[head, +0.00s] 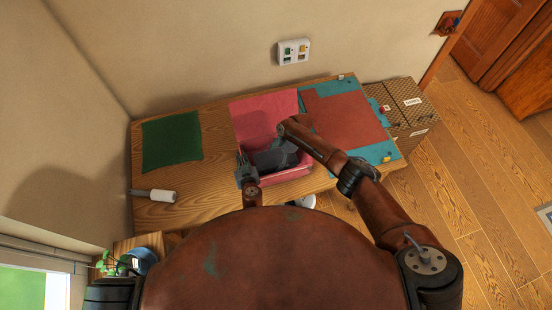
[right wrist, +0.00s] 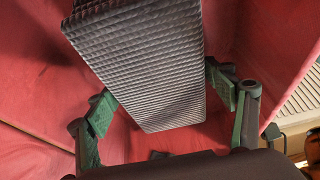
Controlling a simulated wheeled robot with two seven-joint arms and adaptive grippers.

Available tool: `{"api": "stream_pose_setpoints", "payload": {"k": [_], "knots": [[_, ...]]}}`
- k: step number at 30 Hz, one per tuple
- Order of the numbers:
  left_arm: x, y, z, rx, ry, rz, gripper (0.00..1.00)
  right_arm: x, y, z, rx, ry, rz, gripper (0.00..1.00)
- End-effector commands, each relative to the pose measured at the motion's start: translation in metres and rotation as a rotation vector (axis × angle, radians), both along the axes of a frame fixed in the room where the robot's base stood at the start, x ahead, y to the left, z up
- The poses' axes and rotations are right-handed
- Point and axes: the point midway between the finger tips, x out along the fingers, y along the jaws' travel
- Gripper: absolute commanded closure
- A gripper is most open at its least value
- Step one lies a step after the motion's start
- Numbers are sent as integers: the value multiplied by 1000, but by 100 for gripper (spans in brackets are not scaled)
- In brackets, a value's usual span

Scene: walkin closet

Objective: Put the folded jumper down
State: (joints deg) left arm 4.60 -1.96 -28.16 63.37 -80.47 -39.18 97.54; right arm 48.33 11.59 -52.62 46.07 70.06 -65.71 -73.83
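The folded jumper, dark grey with a quilted knit, shows in the head view (head: 274,157) inside the open pink-red box (head: 262,112).
A dark green mat (head: 172,142) lies on the wooden table (head: 207,189) at left, with a white roller (head: 161,196) in front. A red-brown sheet (head: 345,124) lies on a teal mat (head: 378,156) at right. A patterned box (head: 412,112) stands beyond the table's right end.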

Motion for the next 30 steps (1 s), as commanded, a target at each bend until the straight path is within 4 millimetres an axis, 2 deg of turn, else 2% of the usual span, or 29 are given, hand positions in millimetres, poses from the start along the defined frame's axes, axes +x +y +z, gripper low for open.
{"api": "stream_pose_setpoints", "payload": {"k": [5,17,22,30], "knots": [[0,0,1,1,-1,1,100,0,-1,0,-1,0,-1,11],[0,0,1,1,-1,1,100,0,-3,5,-1,0,-1,11],[0,0,1,1,-1,1,100,2,-12,26,-1,-2,1,11],[0,0,1,1,-1,1,100,8,-33,80,-1,-2,-1,11]]}}
